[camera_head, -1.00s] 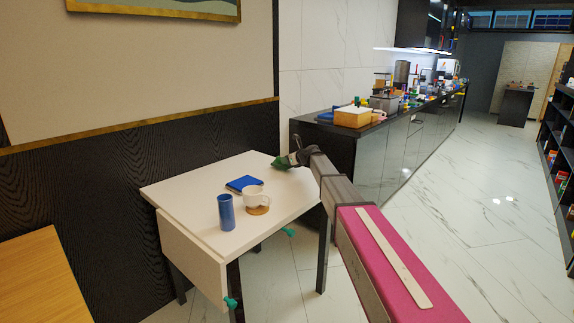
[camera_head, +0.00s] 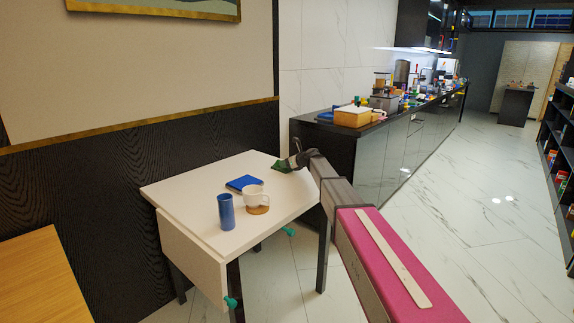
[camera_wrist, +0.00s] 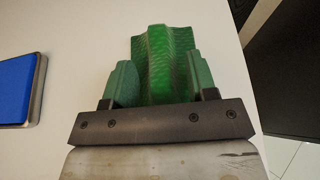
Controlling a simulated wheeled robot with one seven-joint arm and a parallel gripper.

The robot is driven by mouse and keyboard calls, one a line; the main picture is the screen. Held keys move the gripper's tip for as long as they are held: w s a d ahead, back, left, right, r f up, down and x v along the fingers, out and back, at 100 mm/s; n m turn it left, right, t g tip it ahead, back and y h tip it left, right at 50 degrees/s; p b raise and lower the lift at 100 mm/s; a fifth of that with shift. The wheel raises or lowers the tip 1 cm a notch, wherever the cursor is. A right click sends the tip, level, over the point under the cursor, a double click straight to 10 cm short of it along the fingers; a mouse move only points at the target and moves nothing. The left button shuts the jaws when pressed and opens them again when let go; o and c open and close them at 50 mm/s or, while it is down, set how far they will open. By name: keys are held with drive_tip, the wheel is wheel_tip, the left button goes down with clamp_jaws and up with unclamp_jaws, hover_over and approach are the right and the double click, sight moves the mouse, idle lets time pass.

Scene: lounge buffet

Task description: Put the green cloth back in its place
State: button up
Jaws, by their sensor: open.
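The green cloth (camera_wrist: 163,50) lies on the white table, with a raised fold running along its middle. In the wrist view my gripper (camera_wrist: 163,80) is open, its two green fingers on either side of the cloth's fold. Whether the fingers touch the cloth I cannot tell. In the head view the cloth (camera_head: 280,166) shows as a small green patch at the table's far right corner, and my gripper (camera_head: 285,165) is right at it, partly covering it.
The pad also shows in the wrist view (camera_wrist: 15,88). A dark counter (camera_head: 335,140) with many items stands behind, bearing a wooden box (camera_head: 352,117).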

drive_tip(key=v, duration=1.2)
drive_tip(key=shift+r, duration=0.1)
